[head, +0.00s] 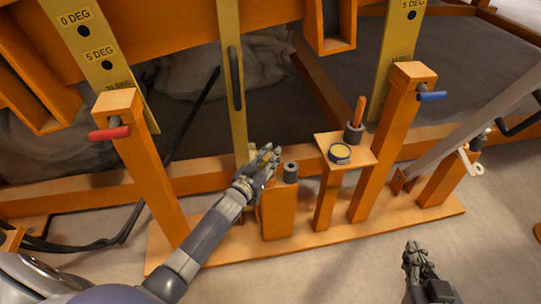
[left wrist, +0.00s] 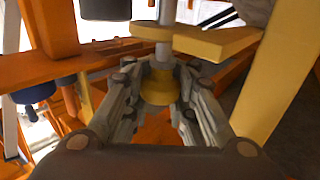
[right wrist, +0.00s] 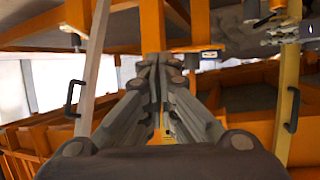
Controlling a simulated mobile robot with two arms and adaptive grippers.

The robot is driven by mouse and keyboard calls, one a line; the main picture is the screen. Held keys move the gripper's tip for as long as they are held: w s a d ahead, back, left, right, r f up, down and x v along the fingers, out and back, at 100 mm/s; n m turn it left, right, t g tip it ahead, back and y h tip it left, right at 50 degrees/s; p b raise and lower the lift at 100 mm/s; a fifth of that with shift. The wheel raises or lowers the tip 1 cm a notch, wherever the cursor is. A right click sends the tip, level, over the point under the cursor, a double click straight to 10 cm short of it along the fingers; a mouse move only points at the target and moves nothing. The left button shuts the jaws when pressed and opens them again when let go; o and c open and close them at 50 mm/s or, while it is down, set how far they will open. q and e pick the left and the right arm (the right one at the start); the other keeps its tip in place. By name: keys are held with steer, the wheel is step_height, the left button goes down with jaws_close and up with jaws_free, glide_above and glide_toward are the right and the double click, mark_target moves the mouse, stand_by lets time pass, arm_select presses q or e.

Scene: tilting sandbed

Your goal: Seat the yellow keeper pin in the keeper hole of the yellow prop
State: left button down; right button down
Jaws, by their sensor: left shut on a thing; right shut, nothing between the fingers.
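The yellow prop (head: 238,90) stands upright with a black handle on it; it also shows at the right of the right wrist view (right wrist: 289,75). My left gripper (head: 268,158) is at its lower part. In the left wrist view the left gripper (left wrist: 160,92) is shut on the yellow keeper pin (left wrist: 160,86), held by its yellow head. The grey shaft of the pin points up at a flat yellow plate (left wrist: 215,43). I cannot tell whether it is in the keeper hole or in front of the plate. My right gripper (head: 416,250) is shut and empty, low at the right.
An orange post with a grey ring (head: 291,172) stands just right of the left gripper. A small orange shelf (head: 330,143) holds a yellow-topped tin (head: 340,152) and an orange-handled tool (head: 360,112). Posts with red (head: 110,133) and blue (head: 432,96) handles flank them.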

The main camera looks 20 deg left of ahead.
arm_select(q)
steer(key=shift+f, duration=0.2)
arm_select(e)
steer(key=shift+w+a+r+t, duration=0.1)
steer(key=shift+w+r+t, duration=0.1)
steer(key=shift+r, duration=0.2)
steer(key=shift+w+a+r+t, duration=0.1)
steer(key=shift+w+r+t, duration=0.1)
steer(key=shift+r, duration=0.15)
arm_select(q)
steer(key=shift+f+b, duration=0.3)
steer(key=shift+b, duration=0.15)
arm_select(e)
steer(key=shift+w+a+r+t+y, duration=0.2)
steer(key=shift+r+t, duration=0.15)
steer(key=shift+r, duration=0.25)
steer(key=shift+w+a+r+t+y, duration=0.1)
steer(key=shift+w+r+t+y, duration=0.1)
steer(key=shift+r+t, duration=0.25)
arm_select(q)
steer(key=c, duration=1.2)
jaws_free()
arm_select(e)
steer(key=shift+r, duration=0.1)
